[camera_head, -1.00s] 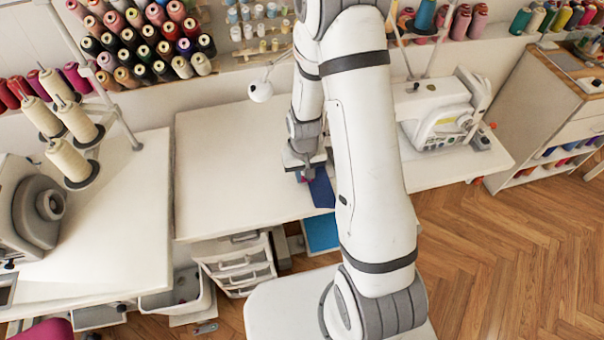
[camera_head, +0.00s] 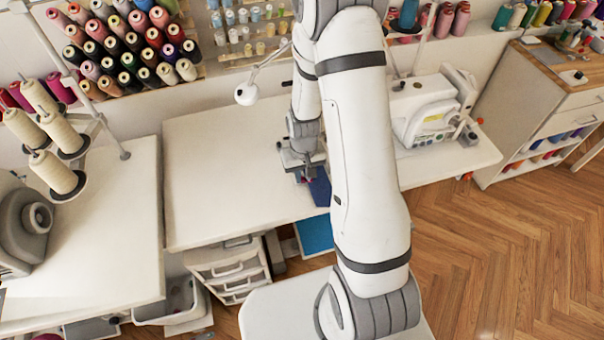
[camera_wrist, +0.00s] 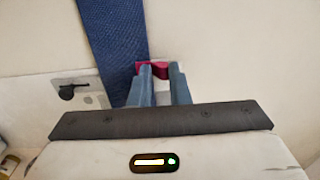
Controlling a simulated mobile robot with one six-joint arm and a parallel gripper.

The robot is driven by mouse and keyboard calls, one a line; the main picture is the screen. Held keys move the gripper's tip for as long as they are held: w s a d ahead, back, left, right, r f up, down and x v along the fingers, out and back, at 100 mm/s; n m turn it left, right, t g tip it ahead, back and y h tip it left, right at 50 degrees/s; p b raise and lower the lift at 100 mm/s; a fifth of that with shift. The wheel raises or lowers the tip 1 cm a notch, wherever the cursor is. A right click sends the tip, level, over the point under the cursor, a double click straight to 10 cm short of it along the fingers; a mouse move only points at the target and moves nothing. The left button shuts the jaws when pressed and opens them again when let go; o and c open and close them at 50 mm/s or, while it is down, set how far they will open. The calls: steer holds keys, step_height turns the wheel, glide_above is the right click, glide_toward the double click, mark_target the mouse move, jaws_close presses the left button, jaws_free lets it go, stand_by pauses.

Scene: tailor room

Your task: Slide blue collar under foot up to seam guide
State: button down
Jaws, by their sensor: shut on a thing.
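The blue collar (camera_wrist: 112,40) shows in the wrist view as a dark blue strip running down from the top edge, left of my gripper (camera_wrist: 161,70). Its lower part passes beside the left finger. My gripper is shut on a small magenta piece (camera_wrist: 152,68) at the fingertips. In the head view, my gripper (camera_head: 300,174) is low over the white table near its front edge. The blue collar (camera_head: 321,187) shows just right of it, partly hidden by my arm. I cannot make out the foot or the seam guide.
The white table (camera_head: 215,170) is mostly bare left of my gripper. A white sewing machine (camera_head: 425,110) stands at right and a lamp (camera_head: 246,93) at the back. Drawers (camera_head: 232,268) and a blue bin (camera_head: 314,235) are below the front edge. Thread spools line the wall.

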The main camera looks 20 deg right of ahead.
steer(key=c, duration=1.3)
jaws_free()
steer(key=shift+r, duration=3.9)
steer(key=s+r+t, duration=0.1)
steer(key=s+r, duration=0.4)
steer(key=r, duration=0.2)
steer(key=s+a+r+t, duration=0.1)
steer(key=s+r, duration=0.4)
steer(key=r, duration=0.1)
steer(key=s+r+t, duration=0.1)
steer(key=s+r, duration=0.4)
steer(key=r, duration=0.2)
steer(key=shift+s+a+r, duration=0.15)
steer(key=shift+s+r, duration=0.1)
steer(key=shift+r, duration=0.05)
